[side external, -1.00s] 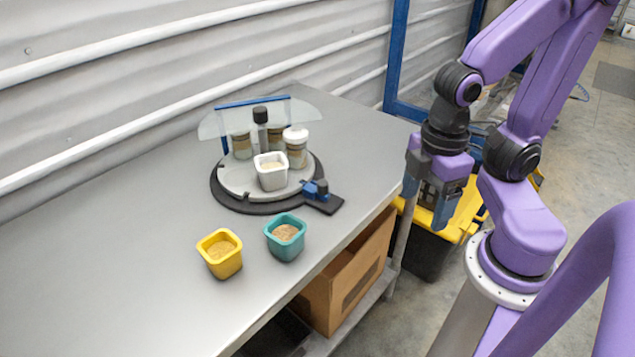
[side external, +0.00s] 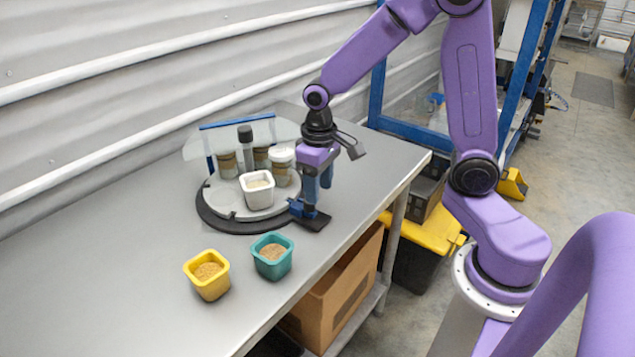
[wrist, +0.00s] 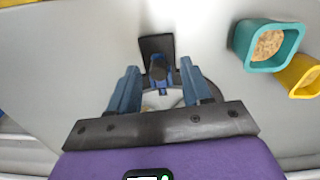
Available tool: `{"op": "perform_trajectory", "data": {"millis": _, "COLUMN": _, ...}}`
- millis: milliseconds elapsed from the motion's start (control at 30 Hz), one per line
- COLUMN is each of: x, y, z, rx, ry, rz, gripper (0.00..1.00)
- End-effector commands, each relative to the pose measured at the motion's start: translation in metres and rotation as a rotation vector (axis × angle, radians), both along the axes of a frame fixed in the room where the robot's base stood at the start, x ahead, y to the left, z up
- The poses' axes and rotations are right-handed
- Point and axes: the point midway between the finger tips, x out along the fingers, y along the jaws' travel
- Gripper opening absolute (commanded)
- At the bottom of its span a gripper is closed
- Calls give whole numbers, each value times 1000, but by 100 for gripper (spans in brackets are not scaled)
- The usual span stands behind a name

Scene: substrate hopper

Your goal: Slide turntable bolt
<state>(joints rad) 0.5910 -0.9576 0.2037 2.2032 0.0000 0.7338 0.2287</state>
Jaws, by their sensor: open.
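The turntable (side external: 222,208) is a round grey plate on a black base, standing on the table. Its blue bolt (side external: 296,208) sits at the plate's right edge on a black tab (side external: 316,222). My gripper (side external: 318,200) points down right at the bolt, its fingers partly covering it in the side view. In the wrist view the blue bolt (wrist: 158,70) shows beyond and between the two open blue fingers of my gripper (wrist: 158,82). I cannot tell whether a finger touches the bolt.
A white cup (side external: 257,194), several jars and a clear blue-edged screen (side external: 237,124) stand on the turntable. A teal cup (side external: 272,264) and a yellow cup (side external: 208,284) stand in front on the table (side external: 120,270). The table's left side is clear.

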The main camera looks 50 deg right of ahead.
Motion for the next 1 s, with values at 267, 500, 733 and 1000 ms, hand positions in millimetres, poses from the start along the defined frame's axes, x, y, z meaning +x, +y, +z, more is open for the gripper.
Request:
{"op": "perform_trajectory", "data": {"millis": 267, "x": 15, "y": -5, "z": -4, "rx": 0, "ry": 1, "rz": -43, "gripper": 49}}
{"op": "perform_trajectory", "data": {"millis": 500, "x": 30, "y": -4, "z": -14, "rx": -2, "ry": 6, "rz": -41, "gripper": 49}}
{"op": "perform_trajectory", "data": {"millis": 733, "x": 30, "y": -4, "z": -38, "rx": -2, "ry": 5, "rz": -41, "gripper": 49}}
{"op": "perform_trajectory", "data": {"millis": 1000, "x": 29, "y": -3, "z": -53, "rx": -1, "ry": 3, "rz": -40, "gripper": 49}}
